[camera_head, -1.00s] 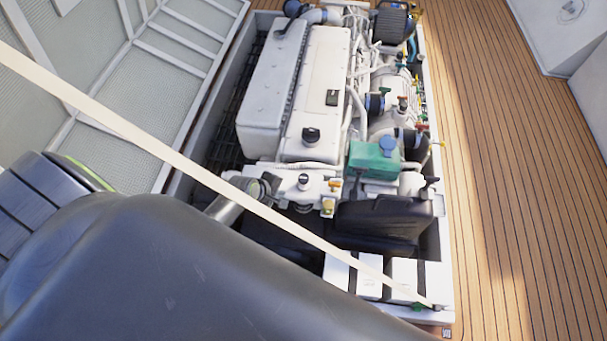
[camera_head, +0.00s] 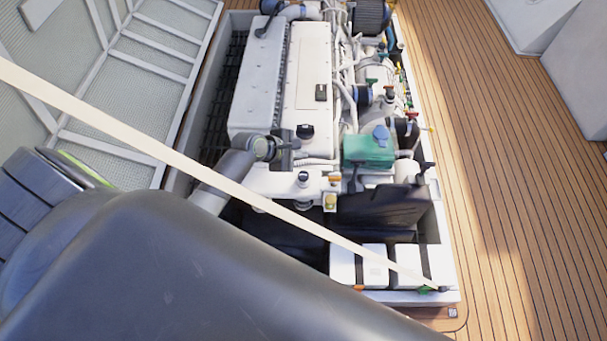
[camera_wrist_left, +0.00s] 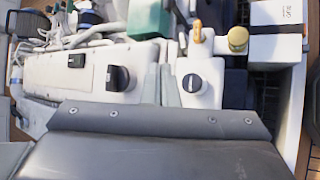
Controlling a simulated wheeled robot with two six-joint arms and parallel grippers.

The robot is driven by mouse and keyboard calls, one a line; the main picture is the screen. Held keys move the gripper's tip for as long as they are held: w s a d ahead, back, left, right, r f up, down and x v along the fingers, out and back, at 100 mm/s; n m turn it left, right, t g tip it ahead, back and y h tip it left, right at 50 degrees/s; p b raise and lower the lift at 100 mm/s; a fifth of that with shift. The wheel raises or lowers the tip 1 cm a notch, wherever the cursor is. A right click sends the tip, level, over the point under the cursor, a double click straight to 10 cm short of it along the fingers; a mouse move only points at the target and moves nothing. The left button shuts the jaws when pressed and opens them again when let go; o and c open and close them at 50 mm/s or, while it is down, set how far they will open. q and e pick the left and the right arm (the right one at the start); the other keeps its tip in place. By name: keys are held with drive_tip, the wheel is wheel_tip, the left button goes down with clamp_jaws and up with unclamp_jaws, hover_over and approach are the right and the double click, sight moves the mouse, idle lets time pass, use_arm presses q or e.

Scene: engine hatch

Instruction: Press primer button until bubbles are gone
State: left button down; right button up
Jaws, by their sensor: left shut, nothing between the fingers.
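A round black knob (camera_head: 303,178) sits on a white housing at the near end of the engine. It also shows in the left wrist view (camera_wrist_left: 192,83). A second black knob (camera_head: 306,131) stands on the white engine cover, also in the left wrist view (camera_wrist_left: 118,77). I cannot tell which, if either, is the primer button. My left gripper (camera_head: 290,157) is shut and empty, over the engine's near end. In the left wrist view its grey fingers (camera_wrist_left: 169,86) appear between the two knobs. Contact is unclear. No bubbles can be made out. My right gripper is out of view.
A green tank (camera_head: 367,150) with a blue cap stands right of the knobs. Yellow caps (camera_wrist_left: 238,38) are close by. White battery boxes (camera_head: 375,268) stand in front. A pale strap (camera_head: 150,145) crosses the view diagonally. Plank deck (camera_head: 510,200) lies clear at right.

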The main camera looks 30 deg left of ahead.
use_arm(q)
drive_tip(key=b, duration=0.7)
hover_over(300, 177)
drive_tip(key=shift+f, duration=2.7)
drive_tip(key=shift+f+b, duration=0.3)
drive_tip(key=shift+b, duration=0.1)
drive_tip(key=shift+f+b, duration=0.65)
drive_tip(key=shift+f, duration=0.7)
drive_tip(key=shift+f, duration=0.1)
drive_tip(key=shift+f, duration=0.3)
